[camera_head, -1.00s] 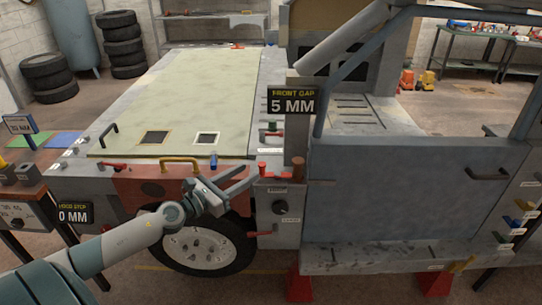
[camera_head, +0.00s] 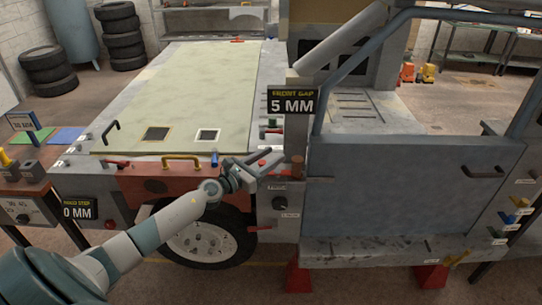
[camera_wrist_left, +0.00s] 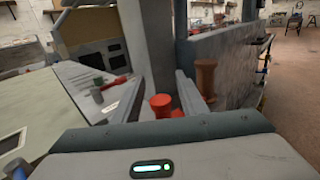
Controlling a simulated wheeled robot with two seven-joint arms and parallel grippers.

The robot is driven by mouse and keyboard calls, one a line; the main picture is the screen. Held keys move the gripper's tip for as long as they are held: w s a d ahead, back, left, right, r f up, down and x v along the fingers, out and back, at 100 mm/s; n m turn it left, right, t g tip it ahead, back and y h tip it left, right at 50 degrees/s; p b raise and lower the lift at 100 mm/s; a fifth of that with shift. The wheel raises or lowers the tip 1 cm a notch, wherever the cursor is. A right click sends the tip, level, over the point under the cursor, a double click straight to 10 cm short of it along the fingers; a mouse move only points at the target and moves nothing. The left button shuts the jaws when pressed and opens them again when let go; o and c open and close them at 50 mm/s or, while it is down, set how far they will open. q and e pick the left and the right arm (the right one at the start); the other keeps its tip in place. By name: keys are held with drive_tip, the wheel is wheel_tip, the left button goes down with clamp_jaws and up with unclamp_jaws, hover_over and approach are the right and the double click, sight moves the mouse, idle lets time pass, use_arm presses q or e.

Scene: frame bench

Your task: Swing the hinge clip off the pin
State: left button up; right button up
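The hinge clip seems to be the small red piece (camera_head: 262,162) at the upper front corner of the vehicle body; in the wrist view it is a red knob (camera_wrist_left: 162,106). The copper-brown pin (camera_head: 298,168) stands just right of it by the post and shows at upper right in the wrist view (camera_wrist_left: 205,77). My left gripper (camera_head: 276,160) is open, with its fingers reaching on either side of the red piece. Contact cannot be told. The lower part of the clip is hidden by the gripper. My right gripper is not in view.
The post with the 5 MM sign (camera_head: 293,101) rises close to my left fingertips. The blue-grey door (camera_head: 400,190) is to the right. A black knob (camera_head: 280,203) sits below the gripper.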

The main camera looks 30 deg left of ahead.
use_arm(q)
drive_tip(key=shift+w, duration=0.1)
clamp_jaws()
idle(0.3)
